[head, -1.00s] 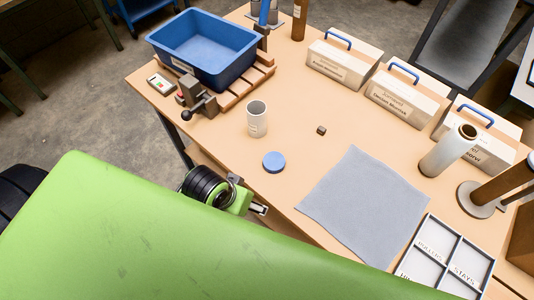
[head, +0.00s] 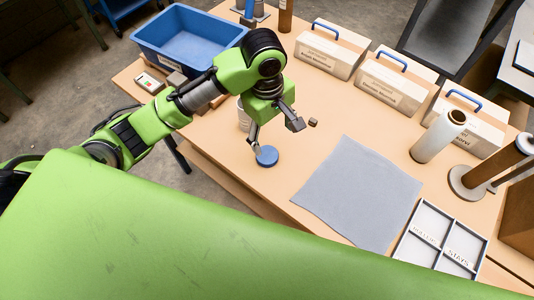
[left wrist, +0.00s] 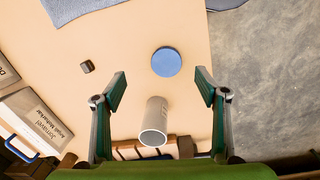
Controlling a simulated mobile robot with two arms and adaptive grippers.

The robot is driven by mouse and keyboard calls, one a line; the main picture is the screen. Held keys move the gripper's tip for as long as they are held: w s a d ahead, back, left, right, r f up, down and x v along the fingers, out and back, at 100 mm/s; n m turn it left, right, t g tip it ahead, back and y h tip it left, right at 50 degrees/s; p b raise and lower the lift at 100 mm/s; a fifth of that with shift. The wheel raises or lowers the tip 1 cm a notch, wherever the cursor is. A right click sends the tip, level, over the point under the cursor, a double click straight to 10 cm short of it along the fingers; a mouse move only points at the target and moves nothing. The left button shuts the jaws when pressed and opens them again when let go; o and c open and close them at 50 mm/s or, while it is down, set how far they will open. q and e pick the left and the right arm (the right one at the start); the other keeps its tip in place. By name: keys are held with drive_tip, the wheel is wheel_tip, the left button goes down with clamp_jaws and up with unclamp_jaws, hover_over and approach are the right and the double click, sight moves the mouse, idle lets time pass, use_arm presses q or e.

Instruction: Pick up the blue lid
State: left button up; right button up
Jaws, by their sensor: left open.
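The blue lid (head: 267,157) is a flat round disc lying on the wooden table near its front edge. It also shows in the left wrist view (left wrist: 166,62), beyond the fingertips and between their lines. My left gripper (head: 275,132) is open and empty above the table, with one finger close to the lid in the head view. In the left wrist view its two fingers (left wrist: 160,82) are spread wide, with nothing between them at the tips. A white cylindrical can (left wrist: 154,122) stands near the gripper; in the head view (head: 243,116) the arm partly hides it. My right gripper is not in view.
A small brown block (head: 313,122) lies right of the gripper. A grey cloth (head: 358,190) covers the table further right, beside a divided tray (head: 440,238). A blue bin (head: 190,38) stands at the back left, and labelled boxes (head: 390,85) line the back.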

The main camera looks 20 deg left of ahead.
use_arm(q)
wheel_tip(320, 180, up, 2)
drive_tip(key=w+a+n, duration=0.1)
drive_tip(key=a+n, duration=0.1)
drive_tip(key=y+p, duration=0.1)
hover_over(265, 153)
wheel_tip(265, 153, down, 8)
drive_tip(key=shift+w, duration=0.15)
drive_tip(key=f+p, duration=0.1)
drive_tip(key=f, duration=0.1)
drive_tip(key=f+p, duration=0.1)
drive_tip(key=f, duration=0.2)
drive_tip(key=shift+s, duration=0.2)
drive_tip(key=shift+f, duration=0.15)
drive_tip(key=c, duration=0.8)
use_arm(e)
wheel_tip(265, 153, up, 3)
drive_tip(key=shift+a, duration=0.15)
